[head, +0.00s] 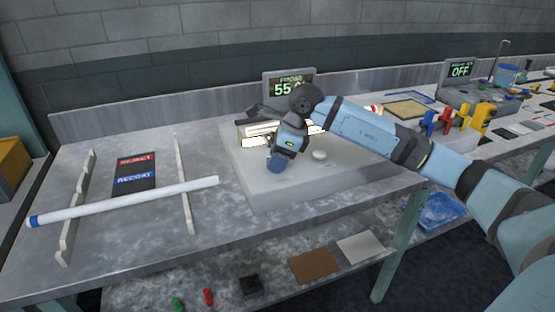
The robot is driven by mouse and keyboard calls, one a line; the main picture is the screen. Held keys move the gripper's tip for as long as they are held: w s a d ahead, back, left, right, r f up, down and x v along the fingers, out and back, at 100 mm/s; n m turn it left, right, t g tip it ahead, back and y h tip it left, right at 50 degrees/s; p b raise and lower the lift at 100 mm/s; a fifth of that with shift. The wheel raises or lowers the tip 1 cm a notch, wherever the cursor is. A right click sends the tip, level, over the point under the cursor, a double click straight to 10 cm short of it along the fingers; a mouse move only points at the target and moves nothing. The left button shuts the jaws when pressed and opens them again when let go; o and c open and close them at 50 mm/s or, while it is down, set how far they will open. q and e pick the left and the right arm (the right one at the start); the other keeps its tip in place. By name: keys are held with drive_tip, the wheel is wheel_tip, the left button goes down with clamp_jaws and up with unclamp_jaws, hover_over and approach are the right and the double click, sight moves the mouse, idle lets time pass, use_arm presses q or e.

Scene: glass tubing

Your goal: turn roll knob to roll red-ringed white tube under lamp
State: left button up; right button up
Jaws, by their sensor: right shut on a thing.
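My right arm reaches in from the right, and its gripper (277,153) is over the front of a pale grey machine block (340,177). The gripper is shut on a blue knob (276,164), whose lower part shows below the fingers. Behind it a bright lit strip under the lamp (255,141) glows. A white end with a red ring (372,110) shows just past my forearm; most of that tube is hidden by my arm and wrist. My left gripper is not in view.
A display (290,87) behind the block shows a number starting with 55. A white round button (319,155) sits right of the gripper. A blue-ended white tube (130,200) lies across two racks at left. Colored clamps (445,121) stand at right.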

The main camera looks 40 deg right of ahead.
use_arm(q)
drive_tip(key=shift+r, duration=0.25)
use_arm(e)
drive_tip(key=shift+n, duration=0.6)
drive_tip(key=o, duration=0.9)
use_arm(q)
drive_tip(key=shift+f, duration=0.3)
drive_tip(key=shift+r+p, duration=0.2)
drive_tip(key=shift+p, duration=0.4)
use_arm(e)
drive_tip(key=v, duration=1.4)
drive_tip(key=shift+w+d, duration=0.2)
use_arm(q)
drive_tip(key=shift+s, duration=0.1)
use_arm(e)
drive_tip(key=shift+f, duration=0.15)
